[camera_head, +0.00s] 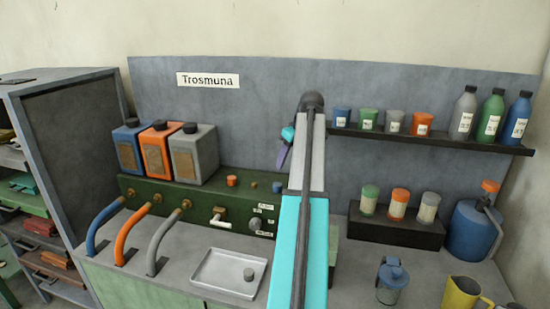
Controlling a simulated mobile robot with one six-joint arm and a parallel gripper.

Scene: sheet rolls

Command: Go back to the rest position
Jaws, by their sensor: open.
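My arm rises from the bottom edge through the middle of the view, with a cyan lower part, a grey upper part and a dark joint at the top. A small cyan and purple part of my arm shows just left of that joint, in front of the grey back panel (260,110). My gripper's fingertips are not visible; the upright arm hides what is behind it. Nothing held can be seen.
A grey tray (205,283) with a small grey knob lies on the worktop left of my arm. Three canisters (194,150) stand above three curved hoses (165,240). Right are a bottle shelf (430,140), a blue jug (470,232), a lidded jar (392,280) and a yellow mug (460,294).

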